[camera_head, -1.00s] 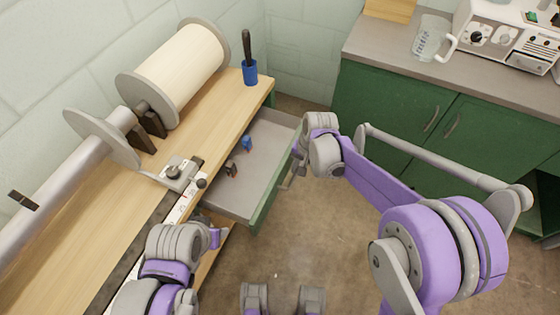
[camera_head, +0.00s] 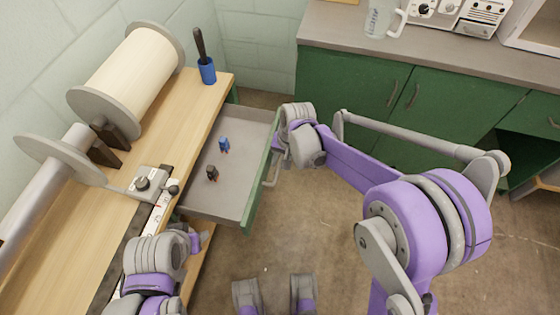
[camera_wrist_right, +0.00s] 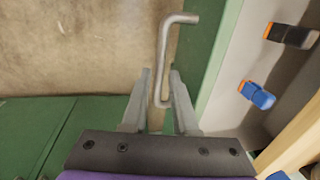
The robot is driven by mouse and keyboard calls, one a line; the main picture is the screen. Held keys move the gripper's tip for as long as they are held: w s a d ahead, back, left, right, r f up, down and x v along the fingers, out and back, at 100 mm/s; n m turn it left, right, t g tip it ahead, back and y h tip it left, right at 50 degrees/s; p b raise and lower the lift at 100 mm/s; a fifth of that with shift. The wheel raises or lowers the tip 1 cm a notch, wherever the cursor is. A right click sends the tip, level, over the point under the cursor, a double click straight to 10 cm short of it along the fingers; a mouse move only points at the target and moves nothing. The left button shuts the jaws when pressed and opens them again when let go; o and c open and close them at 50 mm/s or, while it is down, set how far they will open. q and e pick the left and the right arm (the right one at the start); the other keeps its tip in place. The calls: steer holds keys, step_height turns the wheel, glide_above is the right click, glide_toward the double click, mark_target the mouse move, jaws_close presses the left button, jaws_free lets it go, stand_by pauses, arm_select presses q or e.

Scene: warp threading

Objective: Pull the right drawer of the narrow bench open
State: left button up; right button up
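The right drawer (camera_head: 225,190) of the narrow bench stands out well past the bench edge, and its grey inside shows in the head view. Its green front faces right and carries a grey bar handle (camera_wrist_right: 166,50), which also shows in the head view (camera_head: 272,172). My right gripper (camera_wrist_right: 160,74) is at the handle, with one finger on each side of the bar's near end. A gap shows between the fingers and the bar, so they look open. My left gripper (camera_head: 196,240) is low beside the bench's front edge; its fingers cannot be made out.
A blue piece (camera_head: 224,145) and a dark piece (camera_head: 212,173) lie in the drawer. A green cabinet (camera_head: 440,105) stands at the back right. Floor between is clear.

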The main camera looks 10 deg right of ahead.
arm_select(q)
steer(key=shift+r+p, duration=0.85)
steer(key=shift+r, duration=0.05)
arm_select(e)
step_height(320, 180, up, 11)
steer(key=d, duration=0.2)
steer(key=shift+s+f, duration=0.2)
steer(key=shift+s, duration=0.15)
